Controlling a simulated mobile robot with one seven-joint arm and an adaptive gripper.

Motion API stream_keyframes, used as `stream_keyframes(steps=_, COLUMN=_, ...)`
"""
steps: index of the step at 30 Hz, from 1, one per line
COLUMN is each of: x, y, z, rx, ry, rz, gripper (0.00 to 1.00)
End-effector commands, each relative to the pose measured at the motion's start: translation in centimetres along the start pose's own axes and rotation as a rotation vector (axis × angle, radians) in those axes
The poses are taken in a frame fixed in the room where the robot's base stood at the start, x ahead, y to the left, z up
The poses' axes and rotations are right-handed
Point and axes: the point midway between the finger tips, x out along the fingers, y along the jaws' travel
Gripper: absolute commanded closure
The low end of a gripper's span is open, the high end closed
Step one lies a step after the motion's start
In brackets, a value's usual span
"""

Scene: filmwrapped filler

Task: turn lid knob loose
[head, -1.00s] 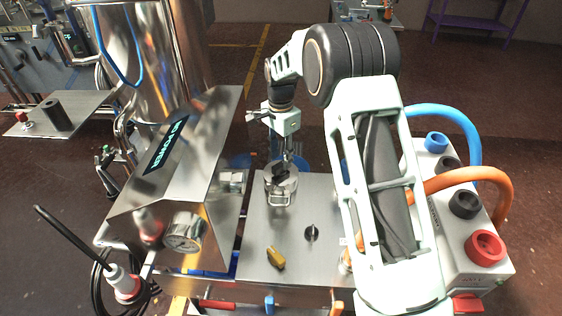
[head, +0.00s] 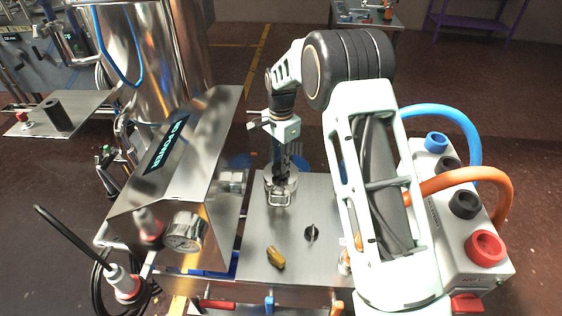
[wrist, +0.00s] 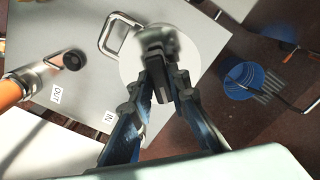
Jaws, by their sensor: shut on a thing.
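A round metal lid (wrist: 134,70) tops a small steel pot (head: 272,190) on the metal work surface. My gripper (head: 281,178) points straight down over the middle of the lid. In the wrist view my gripper (wrist: 160,62) has its two fingers drawn together at the lid's centre, shut on the lid knob. A bent wire handle (wrist: 108,35) stands out from the pot's side. I cannot tell whether the lid sits loose or tight.
A steel housing with a pressure gauge (head: 186,232) stands left. A white box (head: 436,205) with hoses is right.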

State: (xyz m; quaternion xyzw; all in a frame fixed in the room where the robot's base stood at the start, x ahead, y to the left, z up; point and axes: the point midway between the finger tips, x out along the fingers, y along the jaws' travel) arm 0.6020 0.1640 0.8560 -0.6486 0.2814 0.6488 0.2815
Motion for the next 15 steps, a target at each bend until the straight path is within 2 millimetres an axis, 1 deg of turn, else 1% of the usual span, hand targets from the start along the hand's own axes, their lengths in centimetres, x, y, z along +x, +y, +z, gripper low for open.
stream_keyframes(steps=8, x=-0.01, y=-0.01, z=-0.03, rx=-0.058, ry=0.001, rz=0.0, gripper=1.0)
stream_keyframes(steps=15, x=0.0, y=0.0, z=-0.09, rx=-0.215, ry=0.001, rz=-0.001, gripper=1.0)
